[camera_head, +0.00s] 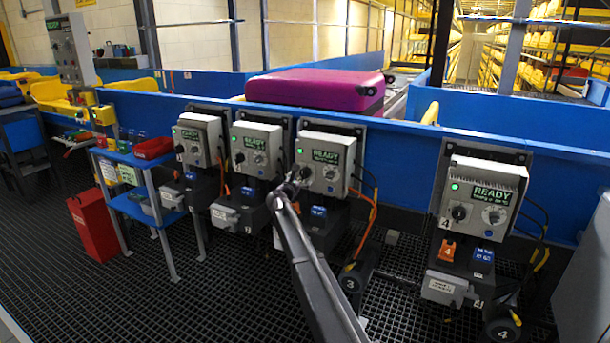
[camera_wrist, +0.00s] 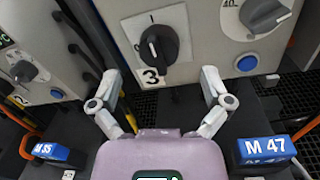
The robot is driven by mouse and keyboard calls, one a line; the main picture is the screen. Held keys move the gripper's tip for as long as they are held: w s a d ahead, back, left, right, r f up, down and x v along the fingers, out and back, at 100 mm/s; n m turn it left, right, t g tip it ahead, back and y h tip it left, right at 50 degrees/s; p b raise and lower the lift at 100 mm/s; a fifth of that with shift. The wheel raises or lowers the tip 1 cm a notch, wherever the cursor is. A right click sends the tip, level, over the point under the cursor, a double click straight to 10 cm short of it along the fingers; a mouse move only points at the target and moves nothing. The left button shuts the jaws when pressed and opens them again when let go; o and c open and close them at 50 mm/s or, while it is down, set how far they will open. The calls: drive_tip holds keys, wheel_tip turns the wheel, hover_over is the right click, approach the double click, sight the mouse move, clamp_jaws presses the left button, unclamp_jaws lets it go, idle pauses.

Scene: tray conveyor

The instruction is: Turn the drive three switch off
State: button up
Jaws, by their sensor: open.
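The drive three box (camera_head: 325,160) is grey, with a lit display reading READY in the head view. Its switch, a black rotary knob (camera_wrist: 158,46), shows in the wrist view with an I mark above it and a label 3 (camera_wrist: 150,77) below. I cannot tell exactly which way the knob points. In the head view my gripper covers part of the box's lower left. My gripper (camera_wrist: 161,76) is open and empty, its fingers spread to the left and right, just below the knob and apart from it. It also shows in the head view (camera_head: 291,187).
Drive boxes one (camera_head: 199,140) and two (camera_head: 256,150) stand left, drive four (camera_head: 484,198) right. A magenta case (camera_head: 315,90) lies on the conveyor behind. In the wrist view, a dial (camera_wrist: 266,14), a blue button (camera_wrist: 247,63) and an M 47 tag (camera_wrist: 266,150) are right.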

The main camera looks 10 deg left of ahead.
sight(303, 175)
drive_tip(key=shift+x, duration=2.4)
drive_tip(key=c, duration=1.2)
